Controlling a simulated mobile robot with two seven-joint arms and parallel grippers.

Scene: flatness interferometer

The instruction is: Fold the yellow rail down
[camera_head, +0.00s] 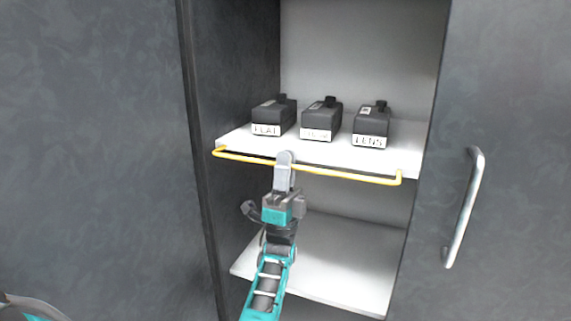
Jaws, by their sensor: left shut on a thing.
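The yellow rail (340,174) is a thin bar that runs along the front of the upper white shelf (400,159), with bent ends at the left and right. It sits at about the height of the shelf's front edge. My left gripper (285,160) reaches up from below and is shut on the rail, left of its middle. The gripper's fingers hide a short part of the rail. My right gripper is not in view.
Three dark cases with white labels stand on the upper shelf: one marked FLAT (272,116), a middle one (320,120), and one marked LENS (372,125). A lower white shelf (345,270) is bare. A grey door with a metal handle (463,207) is at right.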

